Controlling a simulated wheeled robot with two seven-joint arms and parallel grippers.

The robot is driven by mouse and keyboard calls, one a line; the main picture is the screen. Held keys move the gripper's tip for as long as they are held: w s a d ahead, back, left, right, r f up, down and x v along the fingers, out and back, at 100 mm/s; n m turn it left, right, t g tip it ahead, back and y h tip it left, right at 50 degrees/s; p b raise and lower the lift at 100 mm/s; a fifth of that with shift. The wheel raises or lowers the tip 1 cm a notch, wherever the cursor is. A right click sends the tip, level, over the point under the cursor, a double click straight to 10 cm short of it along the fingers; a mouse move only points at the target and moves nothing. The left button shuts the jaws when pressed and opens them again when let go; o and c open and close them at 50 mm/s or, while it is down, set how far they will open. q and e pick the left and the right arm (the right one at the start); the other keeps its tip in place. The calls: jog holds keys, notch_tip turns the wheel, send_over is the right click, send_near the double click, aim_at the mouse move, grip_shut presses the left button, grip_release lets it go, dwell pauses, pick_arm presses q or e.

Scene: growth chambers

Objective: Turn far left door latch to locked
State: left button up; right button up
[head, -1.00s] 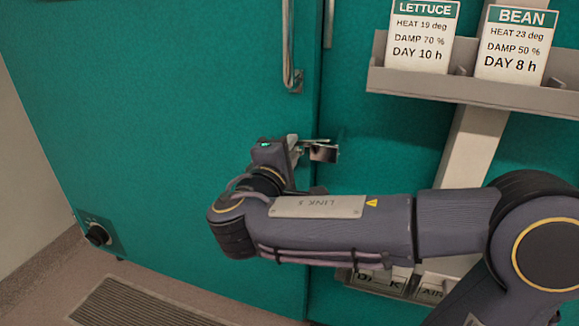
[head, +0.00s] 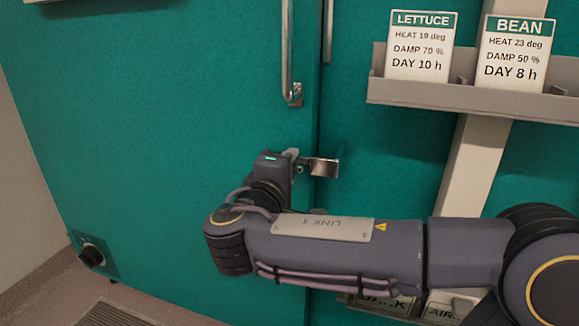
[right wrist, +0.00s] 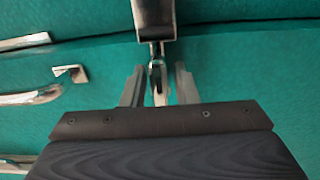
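The far left door (head: 150,150) is a teal panel on the left in the head view. A metal latch (head: 323,167) sits at its right edge, by the seam with the neighbouring door. My right gripper (head: 296,160) is beside the latch in the head view, its fingers partly hidden by my wrist. In the right wrist view the fingers of my right gripper (right wrist: 158,88) stand apart on both sides of the latch's narrow end (right wrist: 157,72). Gaps show beside it; contact is not clear. The latch's wider metal part (right wrist: 154,14) lies beyond. My left gripper is out of view.
A vertical door handle (head: 288,50) is above the latch. A grey rack (head: 470,97) with lettuce (head: 421,45) and bean (head: 515,55) cards is at upper right. A black knob (head: 91,254) is at lower left, and a floor grate (head: 112,315) is below.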

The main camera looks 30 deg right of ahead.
jog(key=shift+o, duration=1.1)
jog(key=p+v, duration=0.2)
jog(key=v, duration=0.6)
